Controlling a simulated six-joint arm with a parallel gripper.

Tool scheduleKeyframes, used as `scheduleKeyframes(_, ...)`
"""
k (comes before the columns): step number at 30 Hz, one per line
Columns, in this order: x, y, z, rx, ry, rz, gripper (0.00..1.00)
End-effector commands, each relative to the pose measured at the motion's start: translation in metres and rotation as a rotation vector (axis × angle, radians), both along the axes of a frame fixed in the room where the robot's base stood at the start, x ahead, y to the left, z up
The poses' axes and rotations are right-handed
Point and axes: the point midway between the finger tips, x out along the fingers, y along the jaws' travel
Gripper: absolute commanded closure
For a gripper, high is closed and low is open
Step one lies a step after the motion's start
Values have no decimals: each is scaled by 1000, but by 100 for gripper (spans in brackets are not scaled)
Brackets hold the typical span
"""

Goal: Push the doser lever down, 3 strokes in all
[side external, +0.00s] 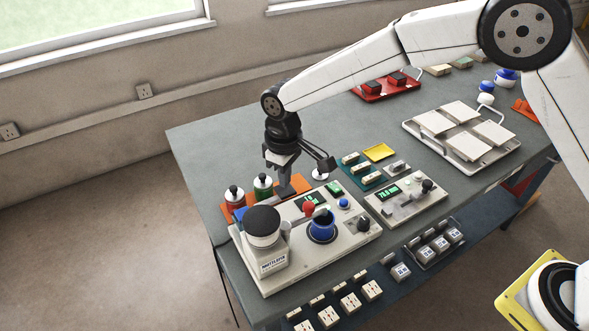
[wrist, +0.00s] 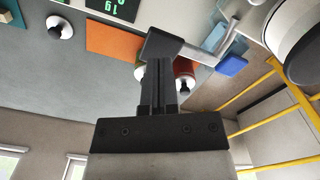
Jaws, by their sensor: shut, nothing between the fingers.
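The doser stands on a pale base unit (side external: 340,245) and has a white body (side external: 267,262) with a black lid (side external: 262,221). Its lever (wrist: 200,53) shows in the wrist view as a bent metal rod with a dark block at its end. My gripper (side external: 282,180) is shut and empty, pointing down behind the doser. In the wrist view my gripper (wrist: 163,64) has its fingertips at or just by the dark block; I cannot tell whether they touch. A blue cup (side external: 322,224) stands on the base unit beside a red knob (side external: 309,208).
Red (side external: 234,196) and green (side external: 263,185) bottles stand close left of my gripper near an orange mat (side external: 300,182). A second instrument (side external: 405,202) stands to the right. A tray of tiles (side external: 462,132) lies farther back. The table's left rear is clear.

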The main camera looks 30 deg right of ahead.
Motion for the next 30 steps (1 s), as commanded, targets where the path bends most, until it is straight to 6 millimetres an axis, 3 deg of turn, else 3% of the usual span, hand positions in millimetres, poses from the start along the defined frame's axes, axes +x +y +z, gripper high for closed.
scheduleKeyframes(30, 0, 0, -33, 1, -1, 0, 100)
